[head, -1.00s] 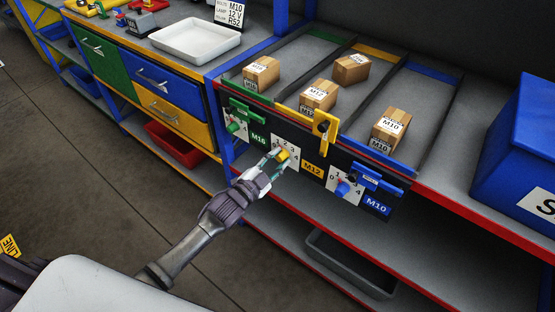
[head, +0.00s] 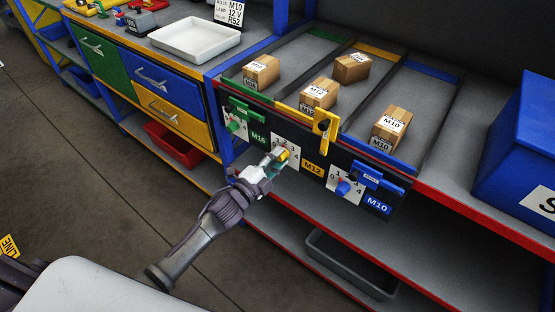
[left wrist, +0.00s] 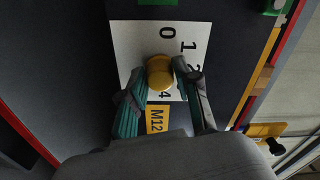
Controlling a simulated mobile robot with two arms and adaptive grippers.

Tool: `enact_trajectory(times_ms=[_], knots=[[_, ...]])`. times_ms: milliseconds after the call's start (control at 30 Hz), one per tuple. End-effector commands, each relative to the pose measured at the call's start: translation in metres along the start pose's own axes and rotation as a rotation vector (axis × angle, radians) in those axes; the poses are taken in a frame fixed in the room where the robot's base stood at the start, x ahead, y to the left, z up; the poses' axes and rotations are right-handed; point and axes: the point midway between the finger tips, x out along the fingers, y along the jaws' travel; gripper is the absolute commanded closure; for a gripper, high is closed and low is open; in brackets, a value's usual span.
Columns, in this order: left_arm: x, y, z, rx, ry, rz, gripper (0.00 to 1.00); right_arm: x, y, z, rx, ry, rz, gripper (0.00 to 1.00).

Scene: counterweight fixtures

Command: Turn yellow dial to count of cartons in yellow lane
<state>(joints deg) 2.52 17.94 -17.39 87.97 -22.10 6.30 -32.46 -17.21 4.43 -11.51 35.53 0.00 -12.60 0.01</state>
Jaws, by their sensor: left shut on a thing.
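The yellow dial (left wrist: 160,73) sits on a white number plate (left wrist: 128,48) marked 0 to 4, beside a yellow M12 label (head: 313,166). My left gripper (head: 280,156) is shut on the dial; in the left wrist view its two fingers (left wrist: 161,80) flank the knob. The fingers partly cover the numbers, and I cannot tell which number the dial points to. The yellow lane (head: 378,50) holds two cartons: a front carton (head: 319,93) labelled M12 and a rear carton (head: 352,68). My right gripper is not in view.
The green dial (head: 234,127) and blue dial (head: 343,188) are on either side. A yellow latch (head: 322,128) stands above the panel. The green and blue lanes hold one carton each (head: 261,70) (head: 391,126). A blue bin (head: 515,150) stands right; a grey tray (head: 350,265) is below.

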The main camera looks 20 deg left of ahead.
Motion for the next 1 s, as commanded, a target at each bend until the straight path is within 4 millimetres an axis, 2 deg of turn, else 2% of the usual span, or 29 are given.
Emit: enact_trajectory(times_ms=[300,800,833,967,1000], knots=[[-0.0003,0.0012,0.0001,0.115,-0.001,0.002,1.00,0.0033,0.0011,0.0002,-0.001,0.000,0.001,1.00],[-0.0004,0.0011,0.0002,0.135,-0.001,0.002,1.00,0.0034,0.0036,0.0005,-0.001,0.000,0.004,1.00],[-0.0004,0.0012,0.0002,0.135,-0.001,0.002,0.65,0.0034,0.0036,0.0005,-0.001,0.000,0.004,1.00],[-0.0003,0.0010,0.0002,0.134,-0.001,0.002,0.43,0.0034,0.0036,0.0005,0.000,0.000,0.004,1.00],[-0.0003,0.0009,0.0002,0.134,-0.001,0.002,0.43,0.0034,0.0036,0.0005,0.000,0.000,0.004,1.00]])
